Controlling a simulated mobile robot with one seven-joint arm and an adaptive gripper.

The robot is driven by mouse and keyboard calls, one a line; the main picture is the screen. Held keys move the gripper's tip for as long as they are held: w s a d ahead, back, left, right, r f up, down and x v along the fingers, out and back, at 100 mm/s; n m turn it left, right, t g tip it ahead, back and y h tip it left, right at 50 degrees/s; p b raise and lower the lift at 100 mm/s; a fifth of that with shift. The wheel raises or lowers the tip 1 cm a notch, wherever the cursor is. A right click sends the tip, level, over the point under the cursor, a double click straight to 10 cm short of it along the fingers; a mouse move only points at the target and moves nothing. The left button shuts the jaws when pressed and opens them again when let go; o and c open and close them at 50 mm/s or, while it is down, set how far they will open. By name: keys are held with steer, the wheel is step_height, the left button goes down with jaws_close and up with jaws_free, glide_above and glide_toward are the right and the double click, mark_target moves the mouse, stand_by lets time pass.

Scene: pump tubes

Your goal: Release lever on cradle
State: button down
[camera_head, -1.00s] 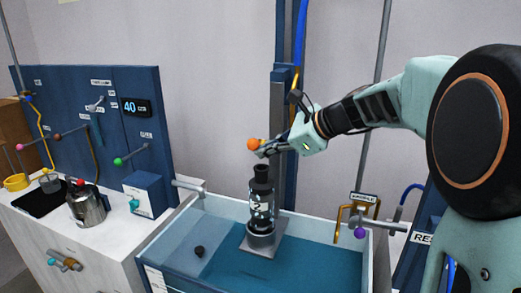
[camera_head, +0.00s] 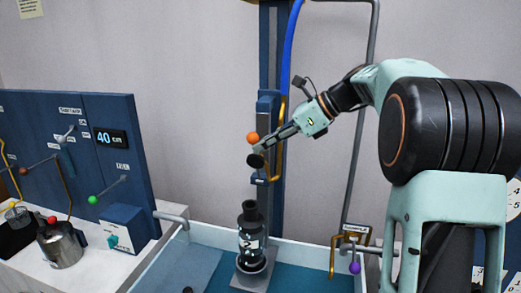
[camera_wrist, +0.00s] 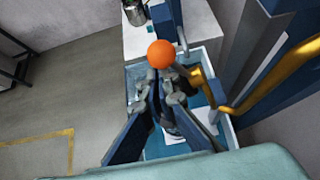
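An orange ball knob (camera_head: 253,138) sits beside the blue column (camera_head: 269,115); I take it as the lever's end. It also shows in the wrist view (camera_wrist: 161,53), just beyond my fingertips. My gripper (camera_head: 264,148) is close to the knob, pointing left and down. In the wrist view my gripper (camera_wrist: 160,98) has its two fingers apart, with a gap between them, and the knob is not between the tips. A black round piece (camera_head: 255,160) sits under the knob by the fingertips. Contact between finger and lever cannot be made out.
A dark pump tube (camera_head: 250,225) stands upright in the basin (camera_head: 206,238) below my gripper. A yellow bent pipe (camera_head: 283,140) runs close to the column and shows near my fingers in the wrist view (camera_wrist: 275,75). A left bench holds a metal jug (camera_head: 61,245).

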steer(key=shift+w+d+r, duration=0.25)
steer(key=shift+w+r, duration=0.1)
steer(key=shift+w, duration=0.35)
steer(key=shift+w+d+r, duration=0.25)
steer(key=shift+w+r, duration=0.05)
steer(key=shift+w, duration=0.45)
steer(key=shift+w+d+r, duration=0.25)
steer(key=shift+w+r, duration=0.1)
steer(key=shift+w, duration=0.35)
